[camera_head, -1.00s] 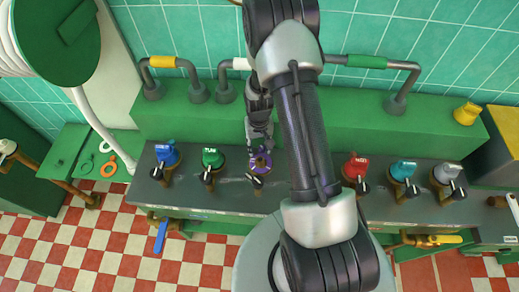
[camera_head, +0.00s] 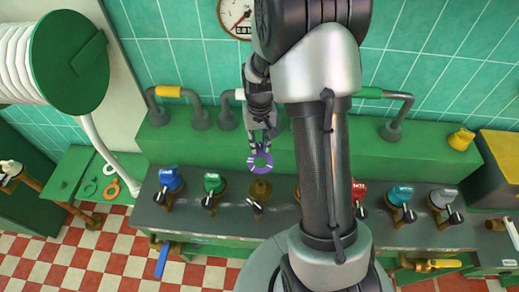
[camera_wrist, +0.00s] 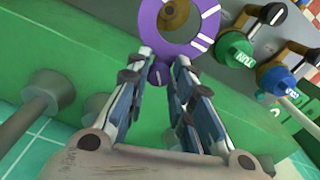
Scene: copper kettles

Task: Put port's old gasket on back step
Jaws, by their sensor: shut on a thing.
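My gripper (camera_head: 259,140) is shut on the purple gasket (camera_head: 260,162), a flat ring with white marks. In the wrist view the fingertips pinch a small tab on the ring's edge (camera_wrist: 148,22). The gasket is held above the counter's back part, apart from the brass port (camera_head: 260,189). The port is uncovered on the grey counter and shows through the ring in the wrist view. The back step (camera_head: 185,147) is the long green ledge behind the counter.
Grey pipes with coloured bands, one yellow (camera_head: 167,91), rise from the step. A yellow knob (camera_head: 461,139) sits at its right end. Valves with blue (camera_head: 170,178) and green (camera_head: 213,182) caps line the counter. A green side shelf (camera_head: 68,176) holds loose rings, one orange (camera_head: 111,187).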

